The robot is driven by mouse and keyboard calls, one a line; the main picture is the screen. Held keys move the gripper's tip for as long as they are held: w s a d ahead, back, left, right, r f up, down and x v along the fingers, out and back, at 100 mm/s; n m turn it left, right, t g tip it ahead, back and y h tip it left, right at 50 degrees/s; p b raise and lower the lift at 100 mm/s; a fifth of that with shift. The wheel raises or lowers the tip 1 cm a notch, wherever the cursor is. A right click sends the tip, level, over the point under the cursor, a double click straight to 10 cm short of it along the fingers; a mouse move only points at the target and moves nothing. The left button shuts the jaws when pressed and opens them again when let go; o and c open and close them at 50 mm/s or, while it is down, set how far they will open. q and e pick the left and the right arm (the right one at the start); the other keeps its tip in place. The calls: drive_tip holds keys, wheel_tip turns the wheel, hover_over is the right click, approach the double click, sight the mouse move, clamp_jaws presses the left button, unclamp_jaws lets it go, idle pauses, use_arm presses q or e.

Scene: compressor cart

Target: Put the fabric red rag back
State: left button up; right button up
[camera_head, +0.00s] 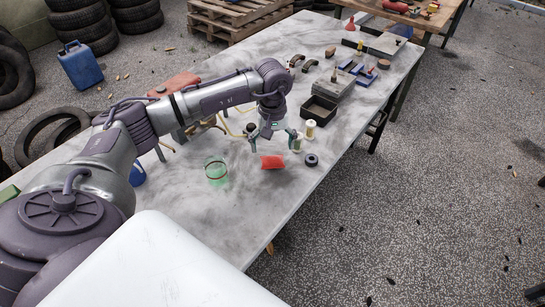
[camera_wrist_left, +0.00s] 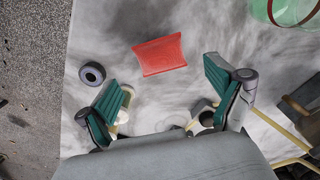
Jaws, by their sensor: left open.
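The red fabric rag (camera_head: 272,162) lies flat on the grey marbled table (camera_head: 210,230), near its front right edge. It also shows in the left wrist view (camera_wrist_left: 160,54), just beyond the fingertips. My left gripper (camera_head: 274,142) is open and empty above the table, a little behind the rag in the head view. In the left wrist view its two green-padded fingers (camera_wrist_left: 168,82) are spread wide, with the rag ahead of the gap and apart from both. My right gripper is not in view.
A clear green cup with a red band (camera_head: 215,173) stands left of the rag. A black ring (camera_head: 311,160) lies to its right, with small spools (camera_head: 310,129) and a black open box (camera_head: 320,110) behind. Bare table lies in front of the rag.

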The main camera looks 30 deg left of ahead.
sight(273, 159)
use_arm(q)
wheel_tip(273, 159, up, 6)
drive_tip(key=shift+r+b, duration=0.2)
drive_tip(key=shift+b, duration=0.25)
drive_tip(key=shift+s+f, duration=0.1)
